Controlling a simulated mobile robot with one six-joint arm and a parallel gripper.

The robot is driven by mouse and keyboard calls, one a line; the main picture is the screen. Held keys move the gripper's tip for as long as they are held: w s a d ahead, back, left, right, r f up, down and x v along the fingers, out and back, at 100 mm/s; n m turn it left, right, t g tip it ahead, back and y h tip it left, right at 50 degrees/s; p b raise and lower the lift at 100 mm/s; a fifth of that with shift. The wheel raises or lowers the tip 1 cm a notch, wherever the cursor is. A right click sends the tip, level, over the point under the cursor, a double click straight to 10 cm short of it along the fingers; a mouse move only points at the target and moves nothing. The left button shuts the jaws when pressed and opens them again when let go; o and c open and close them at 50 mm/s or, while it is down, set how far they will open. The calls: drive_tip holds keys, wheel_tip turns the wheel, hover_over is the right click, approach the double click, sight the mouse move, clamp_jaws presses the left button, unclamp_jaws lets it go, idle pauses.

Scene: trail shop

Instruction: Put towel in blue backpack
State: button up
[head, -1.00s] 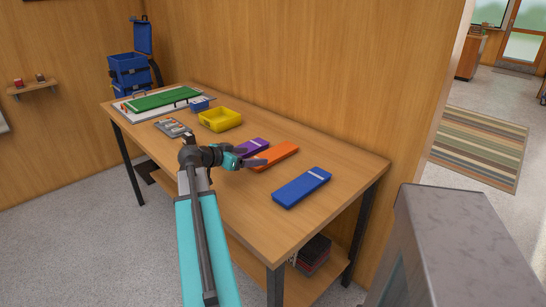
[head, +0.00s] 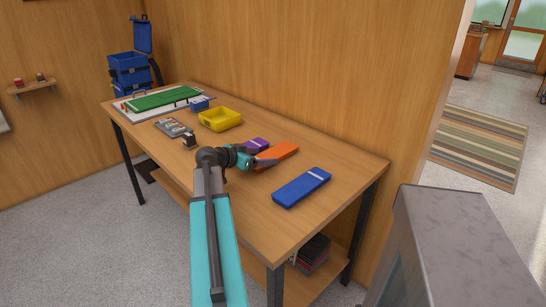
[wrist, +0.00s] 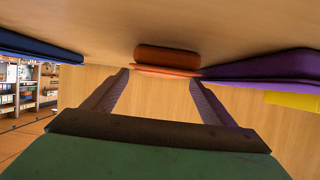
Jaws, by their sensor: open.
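Three flat folded towel-like pieces lie on the wooden table: purple (head: 256,144), orange (head: 277,154) and blue (head: 302,187). My gripper (head: 262,160) is open and empty at the near left end of the orange piece. In the wrist view the orange piece (wrist: 167,58) sits ahead between the spread fingers (wrist: 160,98), the purple piece (wrist: 265,68) is at the right and the blue piece (wrist: 35,45) at the left. The blue backpack (head: 128,72) stands at the far left beyond the table, its flap raised. Its inside is hidden.
On the table's far half are a yellow bin (head: 220,119), a small blue box (head: 200,104), a grey tray (head: 173,127), a small dark block (head: 188,140) and a green board (head: 163,98). A wooden wall runs behind the table (head: 240,205). Floor at left is clear.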

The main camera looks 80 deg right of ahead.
sight(271, 155)
drive_tip(key=shift+p+x, duration=0.3)
drive_tip(key=shift+x, duration=1.5)
drive_tip(key=shift+c, duration=0.3)
drive_tip(key=c, duration=1.2)
drive_tip(key=shift+r, duration=0.15)
